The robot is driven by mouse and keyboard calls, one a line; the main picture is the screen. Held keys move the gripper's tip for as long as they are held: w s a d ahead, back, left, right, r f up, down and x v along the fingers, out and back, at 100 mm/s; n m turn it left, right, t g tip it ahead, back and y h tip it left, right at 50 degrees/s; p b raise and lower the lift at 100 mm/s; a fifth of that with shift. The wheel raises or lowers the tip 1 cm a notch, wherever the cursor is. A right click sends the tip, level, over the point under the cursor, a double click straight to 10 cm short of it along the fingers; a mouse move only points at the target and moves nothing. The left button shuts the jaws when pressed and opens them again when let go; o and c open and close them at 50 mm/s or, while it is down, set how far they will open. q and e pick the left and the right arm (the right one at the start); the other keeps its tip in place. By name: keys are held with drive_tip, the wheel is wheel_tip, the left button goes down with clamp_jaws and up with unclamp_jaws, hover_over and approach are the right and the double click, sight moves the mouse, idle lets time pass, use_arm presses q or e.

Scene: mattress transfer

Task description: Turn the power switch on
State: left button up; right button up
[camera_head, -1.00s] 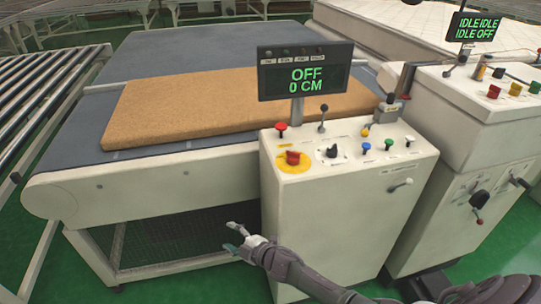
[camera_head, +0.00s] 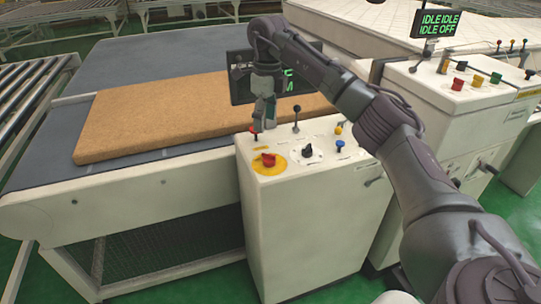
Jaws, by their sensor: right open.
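The white control cabinet (camera_head: 312,215) stands in front of the conveyor. Its sloped top carries a red knob on a yellow plate (camera_head: 268,160), a black rotary knob (camera_head: 307,150), a small red button (camera_head: 252,133), a black lever (camera_head: 296,117) and blue and yellow buttons. Which one is the power switch cannot be read from the labels. My right gripper (camera_head: 260,121) is open and empty, pointing down over the panel's back left corner close to the small red button. Whether it touches the button is unclear. My left gripper is not in view.
A tan mattress slab (camera_head: 160,115) lies on the grey conveyor belt (camera_head: 150,55). A second cabinet (camera_head: 455,95) with a screen reading IDLE OFF stands at the right.

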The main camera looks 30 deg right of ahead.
sight(270, 156)
drive_tip(key=shift+h, duration=0.3)
drive_tip(key=f, duration=0.4)
drive_tip(key=d+f+p, duration=0.1)
drive_tip(key=f, duration=0.7)
drive_tip(key=shift+s+d+f+p, duration=0.2)
drive_tip(key=shift+s+f+p, duration=0.1)
drive_tip(key=shift+f, duration=0.1)
drive_tip(key=shift+w, duration=0.1)
drive_tip(key=c, duration=1.1)
